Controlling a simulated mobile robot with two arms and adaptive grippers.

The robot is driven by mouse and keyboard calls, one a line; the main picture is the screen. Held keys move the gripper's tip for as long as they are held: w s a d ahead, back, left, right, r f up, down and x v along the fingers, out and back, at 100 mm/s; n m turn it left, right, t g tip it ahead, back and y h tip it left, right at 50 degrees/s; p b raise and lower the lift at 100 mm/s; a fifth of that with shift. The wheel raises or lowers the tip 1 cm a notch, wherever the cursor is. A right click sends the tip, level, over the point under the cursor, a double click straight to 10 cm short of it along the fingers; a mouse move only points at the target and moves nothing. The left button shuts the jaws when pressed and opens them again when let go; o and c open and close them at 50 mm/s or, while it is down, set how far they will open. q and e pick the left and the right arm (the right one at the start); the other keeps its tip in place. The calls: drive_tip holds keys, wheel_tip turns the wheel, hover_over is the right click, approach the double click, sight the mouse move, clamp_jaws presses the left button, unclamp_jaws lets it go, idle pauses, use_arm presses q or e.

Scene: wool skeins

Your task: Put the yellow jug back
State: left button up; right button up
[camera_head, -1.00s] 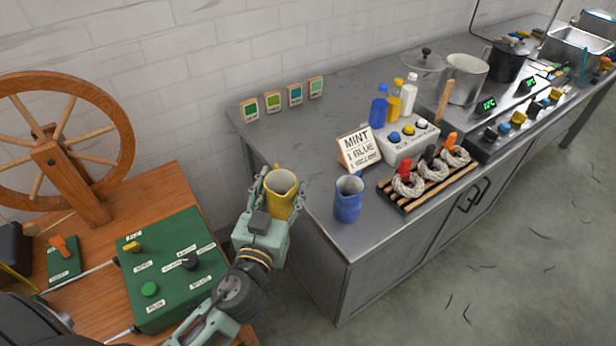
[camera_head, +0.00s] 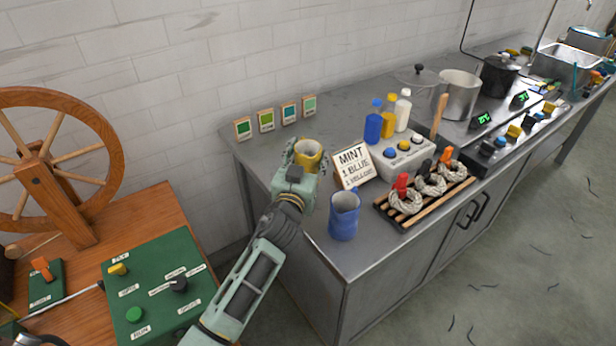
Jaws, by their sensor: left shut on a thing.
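The yellow jug (camera_head: 309,152) is upright at the left end of the grey steel counter (camera_head: 350,260). My left gripper (camera_head: 303,158) is shut on it from the near side and hides its lower part. I cannot tell whether the jug's base touches the counter top. A blue jug (camera_head: 344,214) stands upright on the counter, nearer and to the right of the yellow one. My right gripper is not in view.
A sign reading MINT, 1 BLUE, 1 YELLOW (camera_head: 352,166) stands just right of the yellow jug. Behind it are several bottles (camera_head: 388,115) and a button box (camera_head: 404,156). Wool skeins (camera_head: 431,184) lie on a slatted rack. Colour cards (camera_head: 266,120) stand along the wall.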

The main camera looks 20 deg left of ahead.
use_arm(q)
wheel_tip(320, 180, down, 4)
drive_tip(key=shift+f+b, duration=0.1)
drive_tip(key=shift+b, duration=0.45)
drive_tip(key=shift+f, duration=0.15)
drive_tip(key=shift+f, duration=0.1)
drive_tip(key=o, duration=1.4)
